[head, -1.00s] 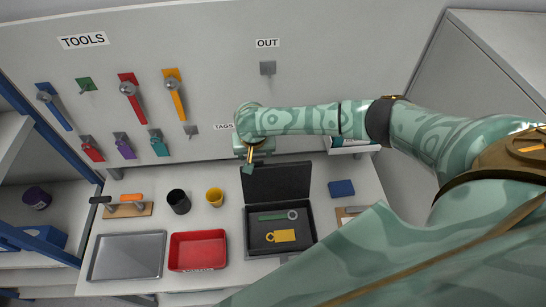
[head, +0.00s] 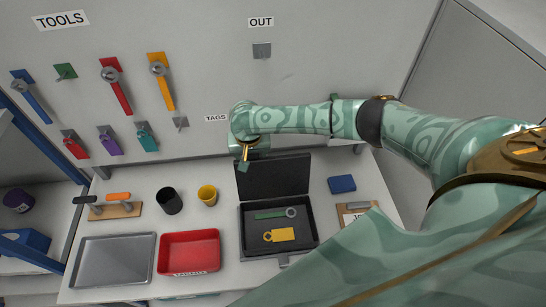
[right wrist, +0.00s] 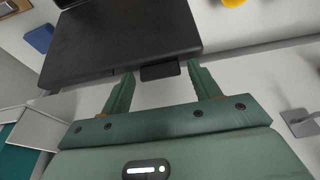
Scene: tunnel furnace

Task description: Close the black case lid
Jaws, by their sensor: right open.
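The black case (head: 243,246) stands open on the bench, with a green tool (head: 270,215) and a yellow tool (head: 283,235) inside. Its lid (head: 280,175) stands raised at the back edge of the case. In the right wrist view the lid (right wrist: 120,40) fills the upper middle, with a small dark tab (right wrist: 160,71) at its edge. My right gripper (head: 244,163) is at the lid's upper left in the head view. In the wrist view its open fingers (right wrist: 161,72) are spread to either side of the tab; contact cannot be told. My left gripper is not in view.
Left of the case are a red tray (head: 163,265), a metal tray (head: 75,280), a black cup (head: 169,201) and a yellow cup (head: 207,195). A blue block (head: 342,184) and a clipboard (head: 350,214) lie to the right. The tool wall (head: 200,70) rises close behind.

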